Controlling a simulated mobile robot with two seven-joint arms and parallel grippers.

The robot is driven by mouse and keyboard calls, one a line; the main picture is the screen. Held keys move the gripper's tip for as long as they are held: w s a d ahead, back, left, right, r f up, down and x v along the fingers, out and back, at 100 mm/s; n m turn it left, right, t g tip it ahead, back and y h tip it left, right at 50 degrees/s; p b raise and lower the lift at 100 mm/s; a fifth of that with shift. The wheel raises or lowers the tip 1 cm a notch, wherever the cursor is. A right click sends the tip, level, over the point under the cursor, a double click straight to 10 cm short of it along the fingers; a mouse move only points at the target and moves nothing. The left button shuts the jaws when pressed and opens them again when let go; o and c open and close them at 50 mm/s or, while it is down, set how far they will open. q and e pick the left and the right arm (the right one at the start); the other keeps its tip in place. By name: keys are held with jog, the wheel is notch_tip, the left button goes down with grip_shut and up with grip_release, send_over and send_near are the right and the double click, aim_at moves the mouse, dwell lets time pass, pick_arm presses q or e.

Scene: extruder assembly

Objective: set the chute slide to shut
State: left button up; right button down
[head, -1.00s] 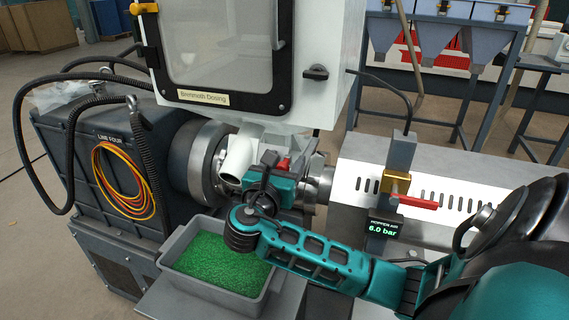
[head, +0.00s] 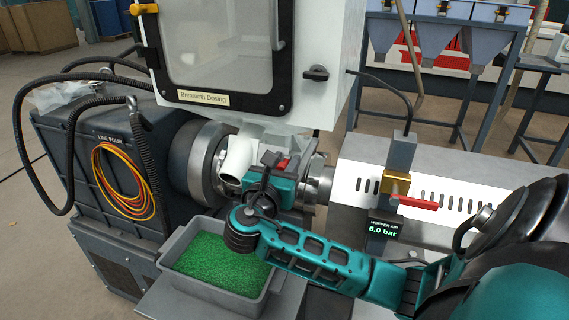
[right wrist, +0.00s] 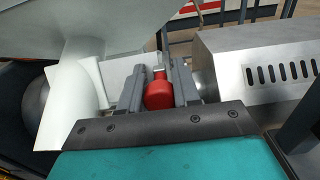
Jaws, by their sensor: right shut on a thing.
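The chute's white spout (head: 238,163) hangs under the dosing cabinet; it also shows at the left of the right wrist view (right wrist: 75,105). The slide's red handle (right wrist: 159,94) is beside the spout, to its right. My right gripper (head: 283,165) is shut on this handle, with one grey finger on each side in the wrist view (right wrist: 159,85). A light grey plate (right wrist: 118,74) lies between the handle and the spout. The gripper and wrist hide much of the slide in the head view. My left gripper is not in view.
A grey tray of green granules (head: 278,277) stands below the spout. The cabinet (head: 320,40) overhangs close above my gripper. A post with a red lever (head: 418,203) and a pressure display reading 6.0 bar (head: 384,228) stand right of my wrist.

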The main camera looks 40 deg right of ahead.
jog(key=shift+w+a+r+p, duration=0.15)
jog(key=shift+w+p, duration=0.1)
jog(key=shift+p, duration=0.15)
jog(key=shift+w+a+p, duration=0.25)
jog(key=shift+w+p, duration=0.05)
jog(key=shift+w, duration=0.2)
jog(key=shift+w+a+p, duration=0.25)
jog(key=shift+w, duration=0.2)
jog(key=c, duration=0.8)
grip_release()
jog(key=shift+c, duration=0.2)
